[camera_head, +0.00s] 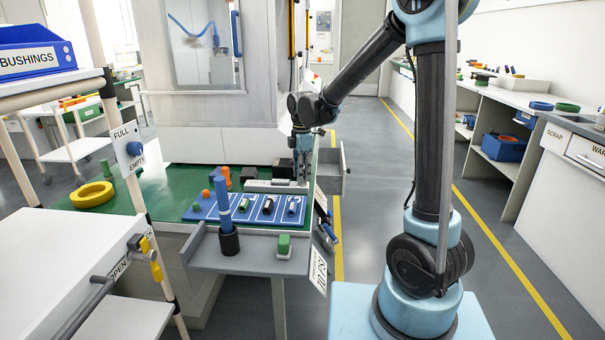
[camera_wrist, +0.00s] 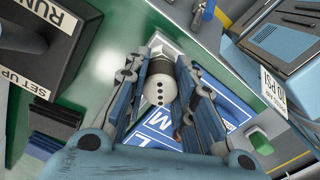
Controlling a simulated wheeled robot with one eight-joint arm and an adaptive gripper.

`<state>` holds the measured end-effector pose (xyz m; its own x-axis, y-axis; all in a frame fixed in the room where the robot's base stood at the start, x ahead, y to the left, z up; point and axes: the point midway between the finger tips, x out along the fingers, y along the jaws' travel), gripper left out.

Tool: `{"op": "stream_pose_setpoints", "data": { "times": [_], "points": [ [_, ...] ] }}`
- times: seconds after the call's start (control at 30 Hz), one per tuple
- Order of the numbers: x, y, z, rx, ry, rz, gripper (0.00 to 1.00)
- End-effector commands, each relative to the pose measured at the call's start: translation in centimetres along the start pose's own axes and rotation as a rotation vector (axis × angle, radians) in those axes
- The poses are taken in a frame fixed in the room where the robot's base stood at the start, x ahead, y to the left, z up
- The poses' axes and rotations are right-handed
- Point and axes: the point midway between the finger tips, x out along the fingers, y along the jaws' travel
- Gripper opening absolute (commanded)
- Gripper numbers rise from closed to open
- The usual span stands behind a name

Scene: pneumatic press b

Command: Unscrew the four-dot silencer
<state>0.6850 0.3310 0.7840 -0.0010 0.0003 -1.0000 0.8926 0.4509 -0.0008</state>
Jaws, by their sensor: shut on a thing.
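The silencer (camera_wrist: 160,88) is a pale cylinder with a dark band and a row of black dots on its side. It sits between the two fingers of my gripper (camera_wrist: 163,68) in the wrist view, and the fingers are shut on it. Its far end is hidden, so I cannot tell whether its thread is engaged. In the head view my gripper (camera_head: 303,175) points down at the right end of a pale bar (camera_head: 270,186) at the back of the green bench. The silencer cannot be made out there.
A blue board (camera_head: 212,213) with several small parts lies in front of the bar. A grey shelf (camera_head: 205,250) below it carries a dark cup (camera_head: 229,241) with a blue tool and a green block (camera_head: 284,245). A yellow ring (camera_head: 92,195) lies at left.

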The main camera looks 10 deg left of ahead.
Motion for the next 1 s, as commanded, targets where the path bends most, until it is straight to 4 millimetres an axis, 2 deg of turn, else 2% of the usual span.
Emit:
{"op": "stream_pose_setpoints", "data": {
  "times": [0.27, 0.5, 0.8, 1.0],
  "points": [
    [0.0, -0.02, 0.02, -0.012, 0.0, 0.0, 0.1],
    [-0.01, -0.03, 0.04, -0.142, 0.0, 0.0, 0.1],
    [-0.01, -0.03, 0.04, -0.156, 0.0, 0.0, 0.1],
    [-0.02, -0.05, 0.06, -0.268, 0.0, 0.0, 0.1]
  ]
}}
